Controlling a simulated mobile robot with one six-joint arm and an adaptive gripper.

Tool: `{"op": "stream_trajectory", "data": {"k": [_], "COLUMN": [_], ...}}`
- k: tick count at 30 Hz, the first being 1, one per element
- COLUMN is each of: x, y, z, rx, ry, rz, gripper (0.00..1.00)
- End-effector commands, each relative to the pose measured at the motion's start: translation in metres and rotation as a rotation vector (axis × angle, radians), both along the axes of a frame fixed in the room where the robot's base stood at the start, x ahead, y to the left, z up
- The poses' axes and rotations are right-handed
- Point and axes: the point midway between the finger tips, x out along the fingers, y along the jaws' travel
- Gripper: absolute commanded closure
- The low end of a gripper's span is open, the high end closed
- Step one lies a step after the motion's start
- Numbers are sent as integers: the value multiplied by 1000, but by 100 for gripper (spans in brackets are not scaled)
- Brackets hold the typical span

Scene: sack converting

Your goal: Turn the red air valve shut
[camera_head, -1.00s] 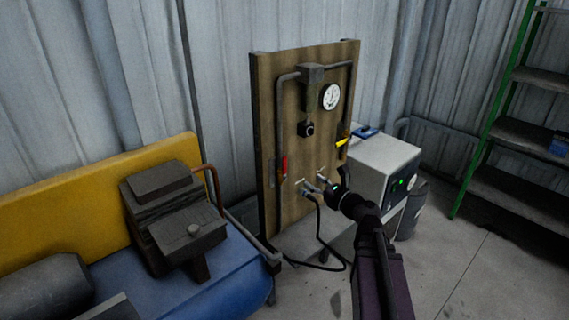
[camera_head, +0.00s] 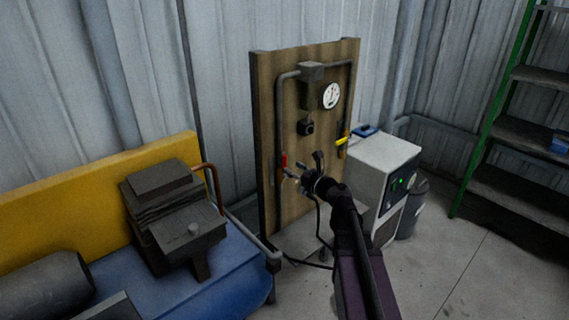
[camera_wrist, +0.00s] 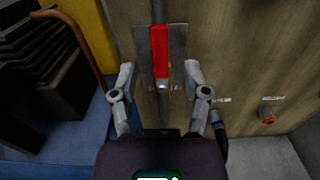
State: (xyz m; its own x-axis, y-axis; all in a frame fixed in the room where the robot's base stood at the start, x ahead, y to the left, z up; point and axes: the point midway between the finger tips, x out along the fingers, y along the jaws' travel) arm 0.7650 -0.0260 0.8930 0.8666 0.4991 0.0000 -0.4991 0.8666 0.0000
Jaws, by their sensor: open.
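The red air valve (camera_wrist: 160,50) is a red lever on a grey pipe with a grey plate behind it, on the wooden board. In the wrist view the lever stands upright, in line with the pipe. In the head view the red lever (camera_head: 284,161) shows at the board's lower left. My gripper (camera_head: 303,168) is in front of the board, just right of the lever in that view. In the wrist view my gripper (camera_wrist: 160,76) is open, one finger on each side of the pipe and lever's lower end. I see no clear contact.
A yellow lever (camera_head: 343,140) is on the board's right pipe. A gauge (camera_head: 331,95) is above. A grey cabinet (camera_head: 378,160) stands right of the board. A blue machine (camera_head: 190,285) with a copper pipe stands left. A hose hangs below my gripper.

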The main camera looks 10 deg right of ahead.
Motion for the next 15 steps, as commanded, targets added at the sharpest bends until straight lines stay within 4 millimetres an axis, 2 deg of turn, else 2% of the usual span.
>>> {"op": "stream_trajectory", "data": {"k": [1,6,15], "x": [10,28,41], "y": [4,15,23], "z": [0,0,0], "rx": [0,0,0], "ry": [0,0,0], "rz": [3,2,0], "gripper": [40,40,40]}}
